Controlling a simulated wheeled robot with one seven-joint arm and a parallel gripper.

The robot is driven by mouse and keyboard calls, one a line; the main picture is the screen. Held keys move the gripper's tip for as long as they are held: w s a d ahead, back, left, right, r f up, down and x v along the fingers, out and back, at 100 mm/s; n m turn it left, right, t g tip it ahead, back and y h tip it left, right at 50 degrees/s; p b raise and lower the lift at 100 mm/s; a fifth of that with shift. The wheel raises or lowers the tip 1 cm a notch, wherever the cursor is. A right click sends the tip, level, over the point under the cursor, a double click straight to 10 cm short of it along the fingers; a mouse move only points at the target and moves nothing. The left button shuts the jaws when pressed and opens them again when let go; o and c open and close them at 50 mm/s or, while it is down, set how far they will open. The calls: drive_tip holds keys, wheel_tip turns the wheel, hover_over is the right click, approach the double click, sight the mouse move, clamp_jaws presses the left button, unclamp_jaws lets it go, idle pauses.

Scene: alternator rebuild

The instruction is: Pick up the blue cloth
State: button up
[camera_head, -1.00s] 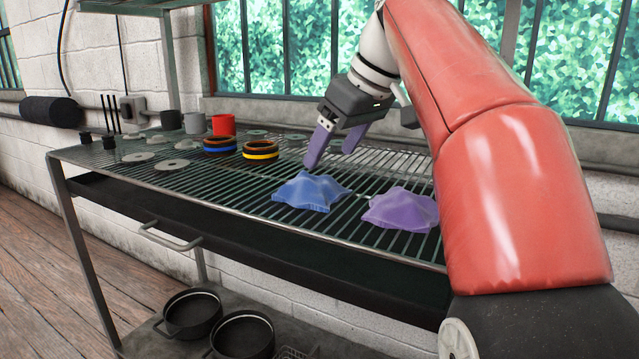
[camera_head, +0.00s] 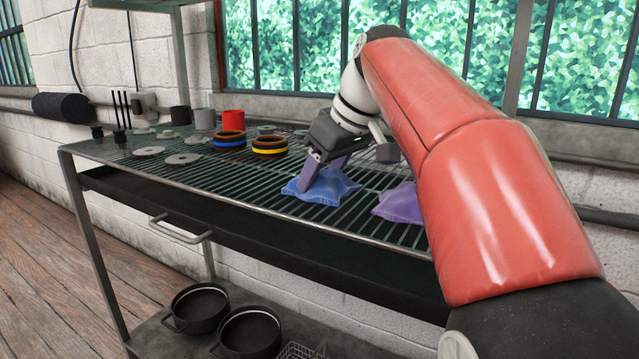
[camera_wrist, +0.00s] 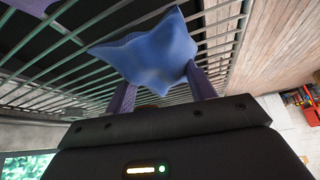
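The blue cloth (camera_head: 325,190) lies crumpled on the slatted rack near its front edge. My gripper (camera_head: 316,180) is down at the cloth, with its purple fingers pointing at it. In the wrist view the cloth (camera_wrist: 155,50) rises in a peak just beyond the fingertips (camera_wrist: 163,88). The fingers stand apart, one on each side of the cloth's near part. I see no clear pinch on the cloth. Part of the cloth is hidden behind the fingers in the head view.
A purple cloth (camera_head: 400,203) lies just right of the blue one, partly hidden by my arm. Black-orange rings (camera_head: 269,146), a red cup (camera_head: 233,119) and grey discs (camera_head: 183,159) stand further left. Black pots (camera_head: 250,332) sit on the lower shelf.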

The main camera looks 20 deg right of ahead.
sight(322, 175)
drive_tip(key=c, duration=0.5)
drive_tip(key=shift+r, duration=0.1)
drive_tip(key=shift+c, duration=0.2)
drive_tip(key=shift+r, duration=0.2)
drive_tip(key=shift+c, duration=0.5)
wheel_tip(322, 175, up, 7)
drive_tip(key=p, duration=0.3)
drive_tip(key=shift+r, duration=1.25)
